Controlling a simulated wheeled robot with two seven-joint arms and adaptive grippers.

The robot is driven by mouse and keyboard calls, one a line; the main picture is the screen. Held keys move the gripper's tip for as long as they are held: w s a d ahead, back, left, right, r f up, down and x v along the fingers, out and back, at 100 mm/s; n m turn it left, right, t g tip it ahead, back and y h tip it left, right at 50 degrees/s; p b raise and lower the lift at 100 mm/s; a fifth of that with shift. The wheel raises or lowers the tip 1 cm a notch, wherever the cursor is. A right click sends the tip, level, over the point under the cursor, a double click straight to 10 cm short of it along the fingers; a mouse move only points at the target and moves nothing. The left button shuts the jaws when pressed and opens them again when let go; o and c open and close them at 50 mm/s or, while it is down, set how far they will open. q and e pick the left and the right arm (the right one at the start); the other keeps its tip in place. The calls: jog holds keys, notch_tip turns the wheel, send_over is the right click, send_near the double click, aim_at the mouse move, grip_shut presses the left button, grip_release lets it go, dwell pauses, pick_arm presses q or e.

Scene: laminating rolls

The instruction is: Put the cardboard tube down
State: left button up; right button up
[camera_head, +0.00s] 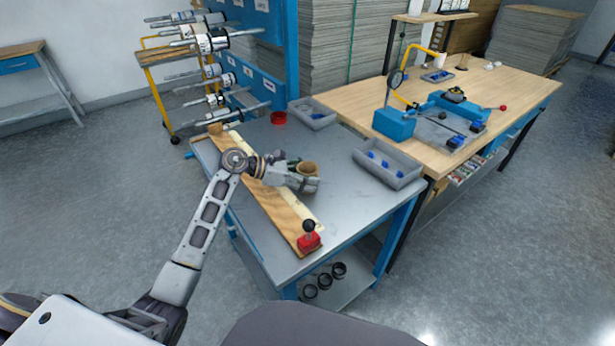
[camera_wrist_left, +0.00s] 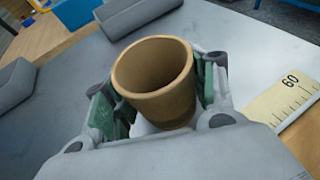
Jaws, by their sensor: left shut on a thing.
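The brown cardboard tube (camera_head: 308,168) is a short, open-ended tube, upright or nearly so above the grey table. In the left wrist view the tube (camera_wrist_left: 155,82) sits between the green-padded fingers. My left gripper (camera_head: 303,178) is shut on it, with a finger on each side. The gripper also shows in the left wrist view (camera_wrist_left: 158,98). I cannot tell whether the tube's lower end touches the table (camera_head: 345,197). My right gripper is not in view.
A wooden board with a scale (camera_head: 285,213) and red-based black knob (camera_head: 309,237) lies left of the gripper. Grey bins (camera_head: 388,176) (camera_head: 312,124) stand at the right and back, with a red ring (camera_head: 279,118) nearby. The tabletop in front of the gripper is clear.

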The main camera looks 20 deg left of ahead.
pick_arm(q)
jog(key=shift+f, duration=0.2)
dwell(0.5)
jog(key=o, duration=1)
jog(key=shift+c, duration=0.2)
jog(key=shift+r, duration=0.1)
jog(key=shift+r, duration=0.1)
jog(key=shift+s+a+r, duration=0.15)
jog(key=shift+s+a, duration=0.15)
jog(key=shift+a, duration=0.3)
jog(key=shift+v, duration=5.35)
